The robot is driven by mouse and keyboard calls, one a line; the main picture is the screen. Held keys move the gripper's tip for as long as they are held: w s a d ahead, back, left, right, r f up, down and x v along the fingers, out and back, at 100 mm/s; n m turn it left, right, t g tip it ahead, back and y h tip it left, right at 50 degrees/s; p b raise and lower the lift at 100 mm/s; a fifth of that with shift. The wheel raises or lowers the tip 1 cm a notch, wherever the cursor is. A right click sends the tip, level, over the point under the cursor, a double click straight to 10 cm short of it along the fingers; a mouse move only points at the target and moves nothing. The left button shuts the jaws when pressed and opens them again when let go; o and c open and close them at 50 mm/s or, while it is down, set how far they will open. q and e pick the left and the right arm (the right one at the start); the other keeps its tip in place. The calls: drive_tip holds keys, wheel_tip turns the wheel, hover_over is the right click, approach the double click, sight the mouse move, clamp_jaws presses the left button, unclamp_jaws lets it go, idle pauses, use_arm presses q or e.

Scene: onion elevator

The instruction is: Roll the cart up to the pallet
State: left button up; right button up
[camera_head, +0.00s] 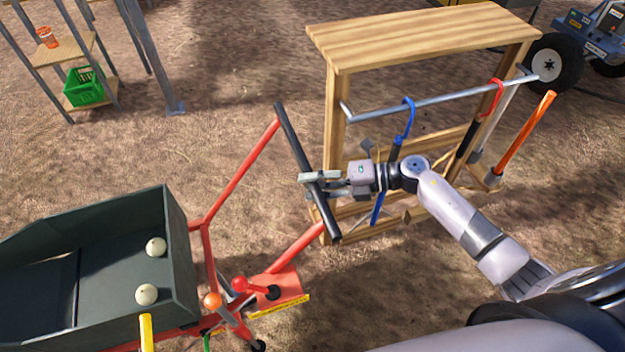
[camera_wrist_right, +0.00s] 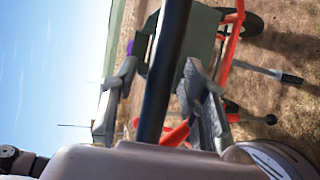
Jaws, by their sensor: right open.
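The cart has a dark green bin (camera_head: 180,255) on a red frame (camera_head: 243,178) at the lower left of the head view, with two pale onions (camera_head: 146,294) inside. Its drawbar ends in a black crossbar handle (camera_head: 293,139), standing tilted. My right gripper (camera_head: 313,186) is at the middle of this handle. In the right wrist view the black handle (camera_wrist_right: 167,70) passes between the two open fingers of the right gripper (camera_wrist_right: 160,78), with gaps on both sides. I cannot make out a pallet in either view. My left gripper is out of view.
A wooden tool rack (camera_head: 420,38) with hanging blue, red and orange tools stands close behind my right gripper. A metal-legged shelf with a green crate (camera_head: 86,88) is at the upper left. A wheeled machine (camera_head: 553,65) stands at the upper right. Bare ground lies between.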

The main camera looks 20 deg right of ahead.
drive_tip(key=shift+a, duration=0.2)
drive_tip(key=shift+f, duration=0.1)
clamp_jaws()
idle(0.4)
idle(0.3)
